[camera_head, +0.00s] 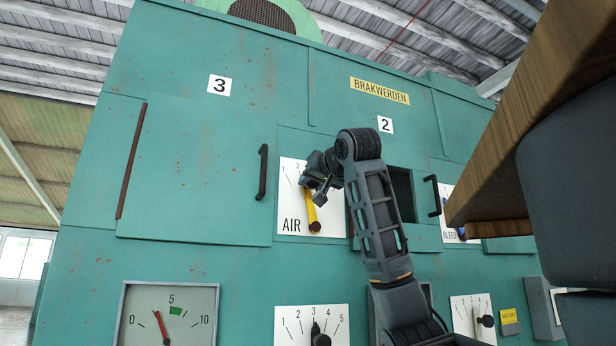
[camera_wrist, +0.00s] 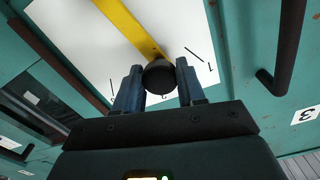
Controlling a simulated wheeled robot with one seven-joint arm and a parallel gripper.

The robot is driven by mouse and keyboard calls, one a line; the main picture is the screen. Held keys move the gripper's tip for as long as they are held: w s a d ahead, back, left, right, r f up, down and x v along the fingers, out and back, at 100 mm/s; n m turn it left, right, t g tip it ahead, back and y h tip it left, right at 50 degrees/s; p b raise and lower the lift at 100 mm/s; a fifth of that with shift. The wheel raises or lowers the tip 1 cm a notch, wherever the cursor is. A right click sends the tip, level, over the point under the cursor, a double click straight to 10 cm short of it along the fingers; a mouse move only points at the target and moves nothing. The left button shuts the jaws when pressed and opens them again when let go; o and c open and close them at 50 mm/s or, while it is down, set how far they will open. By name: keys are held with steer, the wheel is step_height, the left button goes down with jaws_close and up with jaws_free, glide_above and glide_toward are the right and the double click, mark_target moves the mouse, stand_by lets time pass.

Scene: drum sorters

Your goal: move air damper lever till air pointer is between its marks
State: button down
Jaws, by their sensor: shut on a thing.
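The air damper lever (camera_head: 311,212) is a yellow bar on a white plate (camera_head: 287,205) marked AIR. It points up and slightly left from its pivot at the plate's bottom. My gripper (camera_head: 316,186) is at its upper end; in the wrist view my gripper (camera_wrist: 159,92) has its fingers on both sides of the lever's black knob (camera_wrist: 159,76). The yellow bar also shows there (camera_wrist: 128,24). A gauge (camera_head: 140,295) at lower left has a red pointer (camera_head: 161,326) between 0 and 5, left of a green band (camera_head: 177,311). No name shows on this gauge.
A black door handle (camera_head: 263,172) stands out left of the plate and shows in the wrist view too (camera_wrist: 287,55). An open hatch (camera_head: 402,193) is right of my arm. A numbered dial (camera_head: 318,337) sits below. A brown wooden edge (camera_head: 520,110) fills the upper right.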

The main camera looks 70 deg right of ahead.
steer(key=shift+s+d+r+m, duration=0.3)
steer(key=shift+s+d+m, duration=0.25)
steer(key=shift+s+m, duration=0.4)
steer(key=shift+w, duration=0.2)
steer(key=c, duration=0.7)
jaws_free()
steer(key=shift+f, duration=0.15)
steer(key=shift+o, duration=0.2)
steer(key=b+v, duration=0.2)
steer(key=v, duration=0.5)
steer(key=shift+s+a, duration=0.25)
steer(key=shift+s, duration=0.05)
